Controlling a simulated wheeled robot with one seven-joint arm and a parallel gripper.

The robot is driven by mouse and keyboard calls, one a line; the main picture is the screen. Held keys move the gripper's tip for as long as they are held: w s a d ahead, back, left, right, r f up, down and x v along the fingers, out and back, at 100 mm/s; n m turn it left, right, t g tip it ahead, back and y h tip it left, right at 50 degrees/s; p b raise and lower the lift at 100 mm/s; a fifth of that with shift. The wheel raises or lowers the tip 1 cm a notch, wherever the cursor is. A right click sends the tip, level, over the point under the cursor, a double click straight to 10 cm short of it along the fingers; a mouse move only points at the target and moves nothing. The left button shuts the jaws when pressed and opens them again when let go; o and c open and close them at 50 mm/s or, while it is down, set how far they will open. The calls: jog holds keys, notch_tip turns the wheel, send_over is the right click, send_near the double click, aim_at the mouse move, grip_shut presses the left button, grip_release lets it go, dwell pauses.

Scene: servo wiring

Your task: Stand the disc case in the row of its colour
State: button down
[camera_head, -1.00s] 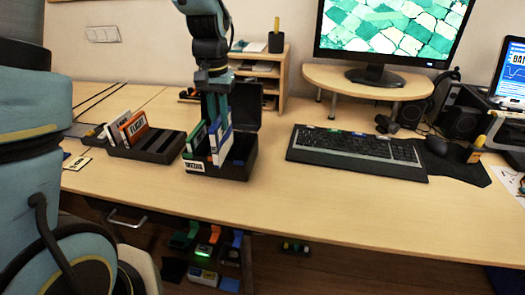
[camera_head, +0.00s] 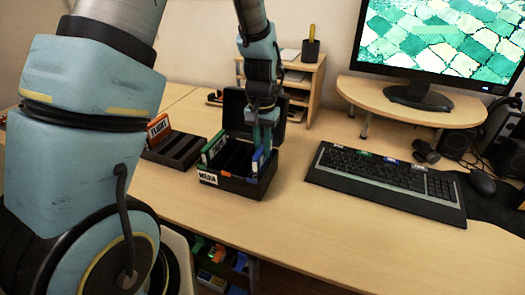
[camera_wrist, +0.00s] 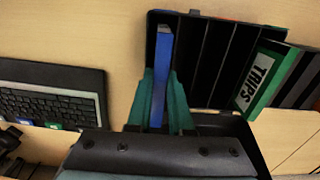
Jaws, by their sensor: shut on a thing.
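My gripper (camera_head: 266,128) is shut on a blue disc case (camera_wrist: 163,75). The blue case also shows in the head view (camera_head: 261,158), below my fingers at the right end of an open black box (camera_head: 240,187) labelled MEDIA. In the wrist view the case stands upright between my two green-blue fingers, over or in the box's leftmost slot (camera_wrist: 160,24). I cannot tell whether its lower edge touches the bottom. A green case (camera_head: 215,147) stands in the box's left slot in the head view; its label reads TRIPS in the wrist view (camera_wrist: 262,80).
The middle slots (camera_wrist: 205,60) look empty. The box's raised lid (camera_head: 236,104) is behind. A dark rack (camera_head: 180,152) with an orange case (camera_head: 158,130) stands left of the box. A keyboard (camera_head: 385,180) lies to the right, with bare desk (camera_head: 295,205) between.

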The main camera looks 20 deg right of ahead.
jog(key=shift+f, duration=0.9)
jog(key=shift+f, duration=0.15)
jog(key=c, duration=0.8)
grip_release()
notch_tip(320, 180, up, 12)
jog(key=b, duration=0.1)
jog(key=s+a+n, duration=0.1)
jog(key=a+n, duration=0.1)
jog(key=a, duration=0.6)
jog(key=s+a+f+n+t, duration=0.1)
jog(key=a+n, duration=0.1)
jog(key=a, duration=0.7)
jog(key=s+a+n, duration=0.2)
jog(key=a, duration=0.7)
jog(key=shift+f+n+t, duration=0.2)
jog(key=shift+n+t, duration=0.1)
jog(key=shift+n, duration=0.1)
